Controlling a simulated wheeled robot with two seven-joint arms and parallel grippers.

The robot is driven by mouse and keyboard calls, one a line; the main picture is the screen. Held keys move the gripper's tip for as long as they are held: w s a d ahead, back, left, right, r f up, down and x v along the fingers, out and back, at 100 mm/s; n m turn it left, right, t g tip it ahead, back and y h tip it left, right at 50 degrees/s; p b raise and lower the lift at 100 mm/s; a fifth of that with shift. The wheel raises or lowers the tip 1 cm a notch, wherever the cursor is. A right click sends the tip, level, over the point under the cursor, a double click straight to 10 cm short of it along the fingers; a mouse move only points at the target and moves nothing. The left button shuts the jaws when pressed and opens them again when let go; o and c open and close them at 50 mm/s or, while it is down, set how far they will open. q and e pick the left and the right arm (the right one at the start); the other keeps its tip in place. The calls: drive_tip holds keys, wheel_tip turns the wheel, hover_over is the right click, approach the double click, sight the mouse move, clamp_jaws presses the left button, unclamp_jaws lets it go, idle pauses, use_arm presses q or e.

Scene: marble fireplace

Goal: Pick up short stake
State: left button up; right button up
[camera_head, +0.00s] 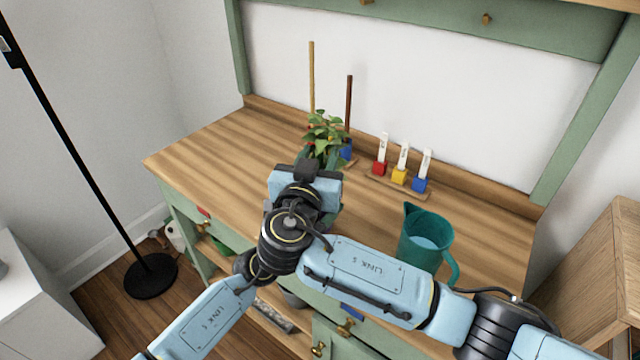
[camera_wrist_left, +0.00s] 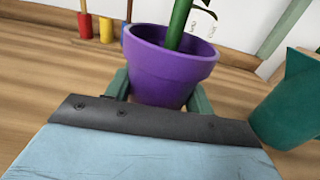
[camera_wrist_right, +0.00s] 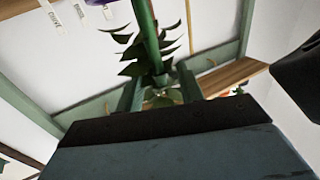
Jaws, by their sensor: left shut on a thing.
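Two upright stakes stand at the back of the counter in the head view: a tall tan one (camera_head: 311,78) and a shorter dark brown one (camera_head: 349,103). Plant leaves hide the tan one's lower end. A leafy plant (camera_head: 325,130) stands in front of them. Its purple pot (camera_wrist_left: 165,75) is held between the fingers of my left gripper (camera_wrist_left: 158,90); the pot is hidden in the head view. My right gripper (camera_wrist_right: 160,88) is open, its fingers apart with leaves and the green stem (camera_wrist_right: 145,30) in view between and beyond them.
A rack with red, yellow and blue blocks (camera_head: 399,176) holding white labels stands right of the stakes. A teal pitcher (camera_head: 425,240) stands at the front right. The counter's left part (camera_head: 220,150) is clear. My arms cover the counter's front middle.

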clamp_jaws()
idle(0.3)
wheel_tip(320, 180, up, 28)
idle(0.4)
use_arm(q)
drive_tip(key=o, duration=1.2)
drive_tip(key=shift+o, duration=0.2)
